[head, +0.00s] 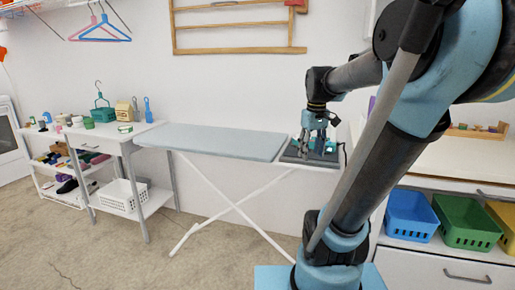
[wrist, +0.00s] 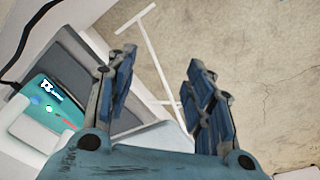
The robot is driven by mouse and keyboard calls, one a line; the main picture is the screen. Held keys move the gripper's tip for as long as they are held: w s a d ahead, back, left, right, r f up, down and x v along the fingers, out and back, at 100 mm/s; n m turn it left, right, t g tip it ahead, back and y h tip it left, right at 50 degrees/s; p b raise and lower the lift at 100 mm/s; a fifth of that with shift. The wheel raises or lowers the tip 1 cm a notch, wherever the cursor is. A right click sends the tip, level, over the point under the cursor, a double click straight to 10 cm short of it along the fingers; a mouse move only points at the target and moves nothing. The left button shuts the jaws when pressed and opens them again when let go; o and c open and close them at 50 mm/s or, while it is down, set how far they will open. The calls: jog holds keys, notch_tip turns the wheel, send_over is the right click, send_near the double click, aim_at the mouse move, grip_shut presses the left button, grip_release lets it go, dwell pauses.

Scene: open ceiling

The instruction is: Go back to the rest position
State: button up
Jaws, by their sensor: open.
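My gripper (head: 313,142) hangs over the right end of the ironing board (head: 220,140) in the head view, pointing down. In the wrist view its two blue fingers (wrist: 160,85) are apart with nothing between them. A teal iron (head: 328,147) rests on the dark pad (head: 293,152) at the board's right end, partly hidden behind my gripper. In the wrist view the iron (wrist: 45,105) lies to the left of the fingers, apart from them.
A white shelf table (head: 105,133) with small items stands at the left. A white counter (head: 440,157) with blue (head: 410,215), green (head: 465,222) and yellow bins is at the right. Open floor (head: 110,250) lies in front of the board.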

jog(key=s+f+m, duration=0.4)
jog(key=s+f, duration=1.1)
jog(key=f, duration=0.1)
jog(key=shift+a+m+t, duration=0.2)
jog(key=shift+m+t, duration=0.2)
jog(key=shift+w+f, duration=0.15)
jog(key=shift+w, duration=0.3)
